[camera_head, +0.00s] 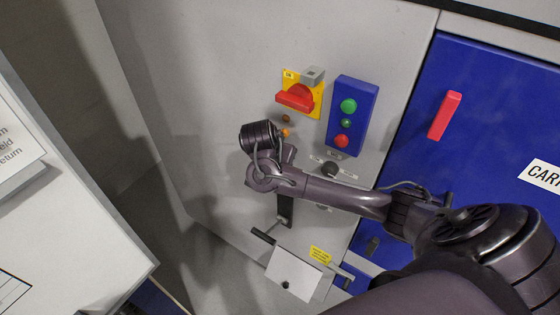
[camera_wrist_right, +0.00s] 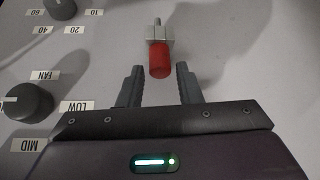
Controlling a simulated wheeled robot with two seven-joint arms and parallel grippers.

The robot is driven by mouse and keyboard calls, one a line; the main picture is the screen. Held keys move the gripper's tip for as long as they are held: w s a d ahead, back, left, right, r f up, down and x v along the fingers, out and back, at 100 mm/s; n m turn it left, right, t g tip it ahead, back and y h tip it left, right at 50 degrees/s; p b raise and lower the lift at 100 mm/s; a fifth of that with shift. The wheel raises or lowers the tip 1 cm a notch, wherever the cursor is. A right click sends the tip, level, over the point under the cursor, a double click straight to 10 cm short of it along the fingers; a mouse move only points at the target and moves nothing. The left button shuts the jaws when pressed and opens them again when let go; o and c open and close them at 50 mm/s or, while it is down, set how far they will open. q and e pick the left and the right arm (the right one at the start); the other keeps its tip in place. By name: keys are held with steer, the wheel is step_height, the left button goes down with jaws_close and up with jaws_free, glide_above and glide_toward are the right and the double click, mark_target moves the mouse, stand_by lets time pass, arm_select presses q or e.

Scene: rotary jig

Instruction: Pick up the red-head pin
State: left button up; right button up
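The red-head pin (camera_wrist_right: 160,60) shows in the right wrist view. Its red cylindrical head points toward my gripper, and its other end meets a pale grey block (camera_wrist_right: 160,33) with a thin metal tip beyond. My right gripper (camera_wrist_right: 158,70) is open, with one finger on each side of the line of the red head. The fingers appear apart from the head, and nothing is held. In the head view my right arm reaches across the panel, and its fingers are not clearly visible. I cannot make out the pin there. My left gripper is not in view.
The grey panel (camera_head: 190,90) carries a red rotary switch (camera_head: 296,97) on a yellow plate and a blue button box (camera_head: 352,115). A blue door with a red handle (camera_head: 444,115) is at right. A dark knob (camera_wrist_right: 28,102) lies left of my fingers in the wrist view.

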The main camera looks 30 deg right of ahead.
steer(key=shift+x, duration=1.05)
steer(key=shift+a, duration=0.1)
jaws_close()
steer(key=shift+r, duration=0.1)
